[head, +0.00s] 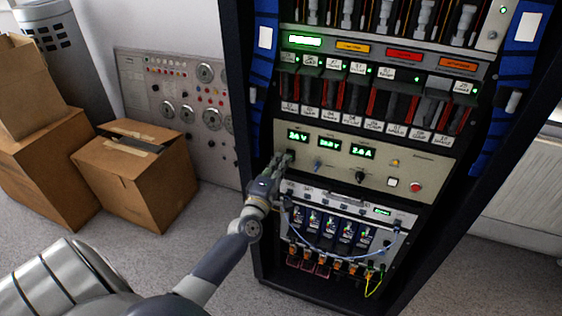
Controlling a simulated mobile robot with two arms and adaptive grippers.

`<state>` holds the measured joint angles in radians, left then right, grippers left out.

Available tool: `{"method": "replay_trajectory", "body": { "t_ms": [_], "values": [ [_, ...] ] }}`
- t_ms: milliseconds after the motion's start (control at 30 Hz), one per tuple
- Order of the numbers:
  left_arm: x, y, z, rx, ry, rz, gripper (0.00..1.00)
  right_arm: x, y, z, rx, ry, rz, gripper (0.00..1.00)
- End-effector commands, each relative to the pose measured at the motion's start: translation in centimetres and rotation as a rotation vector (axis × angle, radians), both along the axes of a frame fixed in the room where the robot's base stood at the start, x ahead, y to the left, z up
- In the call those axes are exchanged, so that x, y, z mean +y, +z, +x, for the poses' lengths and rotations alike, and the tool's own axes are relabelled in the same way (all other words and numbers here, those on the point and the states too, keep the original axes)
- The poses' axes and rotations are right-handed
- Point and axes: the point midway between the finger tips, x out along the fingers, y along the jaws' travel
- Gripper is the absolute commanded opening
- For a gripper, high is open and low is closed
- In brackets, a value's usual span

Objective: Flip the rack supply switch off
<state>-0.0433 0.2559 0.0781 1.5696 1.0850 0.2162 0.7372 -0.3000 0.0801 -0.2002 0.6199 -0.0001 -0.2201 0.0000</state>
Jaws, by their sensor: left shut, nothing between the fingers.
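The rack supply is a beige panel (330,178) in the middle of the black rack, with three lit green displays (330,144) reading values. It has a blue knob or toggle (317,164), a black knob (360,176), a white button (392,182) and a red button (415,187). My left gripper (283,160) is shut and empty at the panel's left end, just below the leftmost display. Its fingers hide that part of the panel, so I cannot tell whether they touch a switch there. My right gripper is not in view.
Above the panel is a row of modules with red and black handles (375,100). Below it is a unit with blue modules and looping cables (345,232). Cardboard boxes (138,180) and a grey instrument panel (180,95) stand to the left.

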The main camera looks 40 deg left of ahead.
Motion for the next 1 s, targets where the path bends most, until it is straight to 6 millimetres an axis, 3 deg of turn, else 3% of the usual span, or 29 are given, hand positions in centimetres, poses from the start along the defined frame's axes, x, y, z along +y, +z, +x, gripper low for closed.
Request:
{"method": "replay_trajectory", "body": {
  "t_ms": [1000],
  "values": [
    [-0.20, 0.70, 1.19, -0.002, -0.001, 0.001, 0.00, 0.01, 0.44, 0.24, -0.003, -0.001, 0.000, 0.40]
  ]
}}
